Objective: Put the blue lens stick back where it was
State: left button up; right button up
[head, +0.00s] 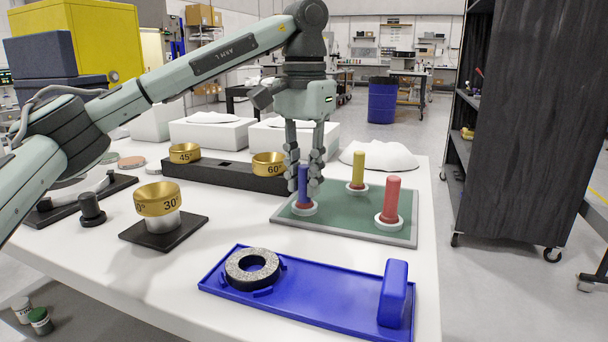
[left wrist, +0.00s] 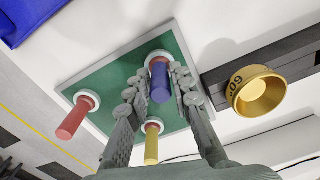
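The blue lens stick (head: 303,181) stands upright in a round white holder (head: 304,209) with a reddish inner ring, at the left of the green board (head: 340,212). My left gripper (head: 304,188) points down from above, with its fingers on either side of the stick. The left wrist view shows the blue stick (left wrist: 160,82) between the open fingers (left wrist: 157,88), with a gap at each side. A yellow stick (head: 358,166) and a red stick (head: 391,198) stand in white holders on the same board. My right gripper is not in view.
Gold cups marked 45° (head: 184,153) and 60° (head: 268,165) sit on a black bar (head: 222,174) left of the board. A 30° cup (head: 158,200) stands on a black plate. In front lies a blue tray (head: 318,305) with a grey ring (head: 240,276). White table lies bare between them.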

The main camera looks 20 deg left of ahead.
pick_arm(q)
jog(key=shift+o, duration=1.2)
jog(key=shift+r, duration=0.1)
jog(key=shift+r, duration=0.4)
notch_tip(320, 180, up, 3)
notch_tip(320, 180, up, 8)
jog(key=p, duration=0.2)
jog(key=shift+f+p, duration=0.15)
jog(key=shift+p, duration=0.25)
jog(key=shift+r, duration=0.3)
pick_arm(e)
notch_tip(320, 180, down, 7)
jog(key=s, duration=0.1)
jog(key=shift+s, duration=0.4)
